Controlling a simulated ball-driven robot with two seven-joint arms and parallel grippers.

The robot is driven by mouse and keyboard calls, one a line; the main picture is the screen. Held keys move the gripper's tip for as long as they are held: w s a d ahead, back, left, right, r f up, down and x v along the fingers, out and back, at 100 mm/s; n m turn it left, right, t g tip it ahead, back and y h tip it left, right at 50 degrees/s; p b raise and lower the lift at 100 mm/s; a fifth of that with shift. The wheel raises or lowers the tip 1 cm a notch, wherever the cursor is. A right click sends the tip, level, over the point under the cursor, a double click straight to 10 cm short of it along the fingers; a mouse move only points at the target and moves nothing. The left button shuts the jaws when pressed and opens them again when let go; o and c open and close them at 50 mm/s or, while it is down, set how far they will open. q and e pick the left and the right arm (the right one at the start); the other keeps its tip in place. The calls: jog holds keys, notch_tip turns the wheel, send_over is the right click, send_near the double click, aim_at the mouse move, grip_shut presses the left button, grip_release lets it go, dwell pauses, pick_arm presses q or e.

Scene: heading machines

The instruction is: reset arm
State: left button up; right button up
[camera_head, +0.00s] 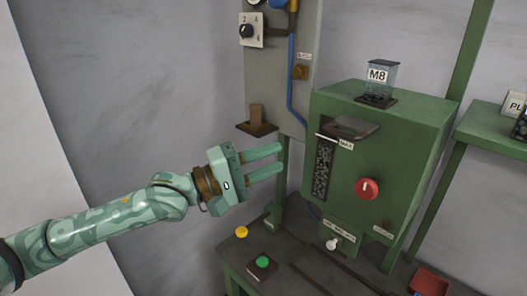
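My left arm comes in from the left, patterned in pale and mid green. Its gripper (282,160) is in mid-air in front of the grey panel's post, left of the green machine. Its two green fingers point right and stand apart with a gap between them. Nothing shows between the fingers. My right gripper is not in the picture.
A green machine (425,130) with a red knob (367,188) and a clear M8 container (381,77) on top stands at the right. A yellow button (241,232), a green button (263,262) and a red tray (430,282) sit low. Free air lies left.

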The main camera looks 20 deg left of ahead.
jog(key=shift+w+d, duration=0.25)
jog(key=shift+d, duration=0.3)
